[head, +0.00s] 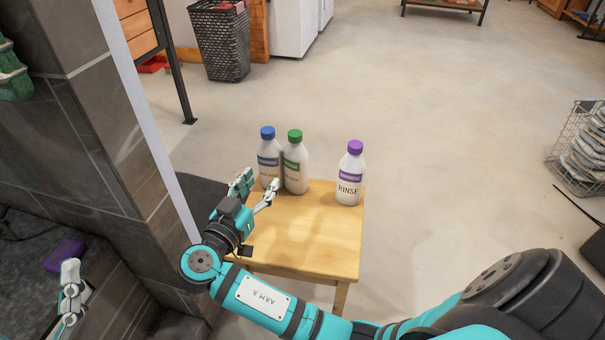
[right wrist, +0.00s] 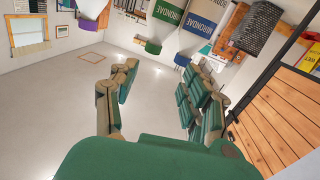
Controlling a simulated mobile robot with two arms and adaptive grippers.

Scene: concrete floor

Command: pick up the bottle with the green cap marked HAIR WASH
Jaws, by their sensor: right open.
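The green-capped white bottle (head: 295,165) stands upright at the back of a wooden stool, its green label readable only in part; HAIR WASH cannot be made out. It also shows inverted in the right wrist view (right wrist: 167,14). The blue-capped bottle (head: 268,160) stands close on its left. My right gripper (head: 261,180) is open and empty, in front of these two bottles, apart from the green-capped one. In the right wrist view its spread fingers (right wrist: 160,72) have no object between them. My left gripper (head: 72,284) shows partly at lower left; its jaw opening is unclear.
A purple-capped bottle marked RINSE (head: 350,175) stands at the right of the stool (head: 300,245), with bare wood before it. A tiled pillar (head: 110,150) rises left of my right arm. A purple item (head: 65,254) lies by my left gripper. A wire basket (head: 578,150) stands far right.

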